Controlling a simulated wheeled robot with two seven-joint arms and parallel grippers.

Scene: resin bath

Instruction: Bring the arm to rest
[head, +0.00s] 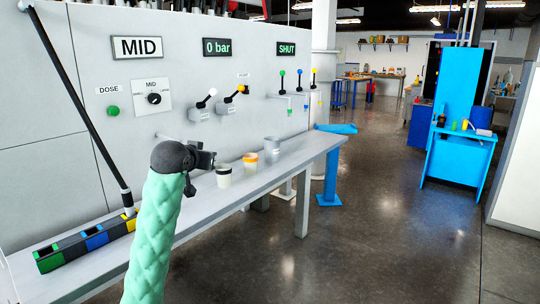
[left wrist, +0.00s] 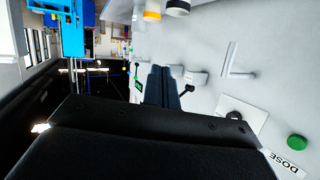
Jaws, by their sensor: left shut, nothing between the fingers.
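My left arm, in a mint-green sleeve, rises from the bottom of the head view. Its black gripper (head: 210,160) is in front of the grey panel (head: 130,75), near the cups on the bench. In the left wrist view the two dark fingers (left wrist: 161,72) lie side by side, shut, with nothing between them. They point along the panel, which appears turned sideways there. My right gripper is in neither view.
The bench (head: 270,170) holds a black-rimmed cup (head: 224,177), an orange-rimmed cup (head: 250,163) and a grey cup (head: 271,150). A coloured slotted rack (head: 70,251) with a black rod (head: 85,115) stands at left. Levers (head: 299,80) project from the panel. The floor at right is open.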

